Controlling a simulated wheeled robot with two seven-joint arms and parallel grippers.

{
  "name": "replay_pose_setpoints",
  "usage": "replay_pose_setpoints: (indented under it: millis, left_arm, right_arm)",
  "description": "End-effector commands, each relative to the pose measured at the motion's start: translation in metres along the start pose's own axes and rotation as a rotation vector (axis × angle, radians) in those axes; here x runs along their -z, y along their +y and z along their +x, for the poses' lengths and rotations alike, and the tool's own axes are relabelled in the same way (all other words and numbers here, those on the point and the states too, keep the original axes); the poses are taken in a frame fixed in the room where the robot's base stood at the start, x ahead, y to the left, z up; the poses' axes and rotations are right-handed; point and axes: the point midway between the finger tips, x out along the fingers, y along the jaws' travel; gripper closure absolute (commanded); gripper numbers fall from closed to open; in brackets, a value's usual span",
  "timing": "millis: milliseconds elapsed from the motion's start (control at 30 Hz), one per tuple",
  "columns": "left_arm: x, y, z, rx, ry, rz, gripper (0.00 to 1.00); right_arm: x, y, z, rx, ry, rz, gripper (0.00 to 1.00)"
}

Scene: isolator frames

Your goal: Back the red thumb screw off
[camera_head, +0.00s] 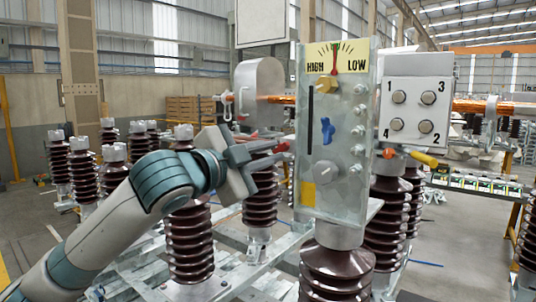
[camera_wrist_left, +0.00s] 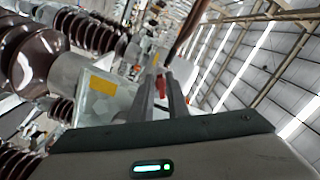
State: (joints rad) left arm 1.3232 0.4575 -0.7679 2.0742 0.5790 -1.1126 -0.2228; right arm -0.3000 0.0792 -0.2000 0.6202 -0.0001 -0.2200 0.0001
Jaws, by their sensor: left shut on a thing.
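The red thumb screw (camera_head: 283,147) shows as a small red piece at the left edge of the upright metal panel (camera_head: 343,120). My left gripper (camera_head: 277,149) reaches in from the left with its fingertips at the screw, shut on it. In the left wrist view the red screw (camera_wrist_left: 160,86) sits between the two grey fingers (camera_wrist_left: 161,92), which hide part of it. The panel is partly visible beyond them in that view (camera_wrist_left: 100,104). I cannot tell how far the screw's thread is engaged. My right gripper is not in view.
The panel carries a HIGH/LOW dial (camera_head: 336,57), a blue knob (camera_head: 327,130) and a grey knob (camera_head: 324,172). A box with numbered buttons (camera_head: 416,112) stands to its right, above a yellow handle (camera_head: 424,159). Brown ribbed insulators (camera_head: 190,242) crowd around my left arm.

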Motion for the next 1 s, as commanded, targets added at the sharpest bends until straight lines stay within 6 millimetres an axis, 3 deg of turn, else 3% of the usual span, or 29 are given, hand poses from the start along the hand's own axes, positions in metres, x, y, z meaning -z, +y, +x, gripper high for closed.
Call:
replay_pose_setpoints:
  millis: [500, 1000]
  left_arm:
    - [0.0010, 0.0064, 0.0005, -0.002, -0.001, -0.433, 1.00]
    - [0.0014, 0.0075, 0.0002, -0.001, -0.002, -0.548, 1.00]
  right_arm:
    - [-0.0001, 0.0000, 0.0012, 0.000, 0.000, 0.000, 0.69]
    - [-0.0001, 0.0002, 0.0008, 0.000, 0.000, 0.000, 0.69]
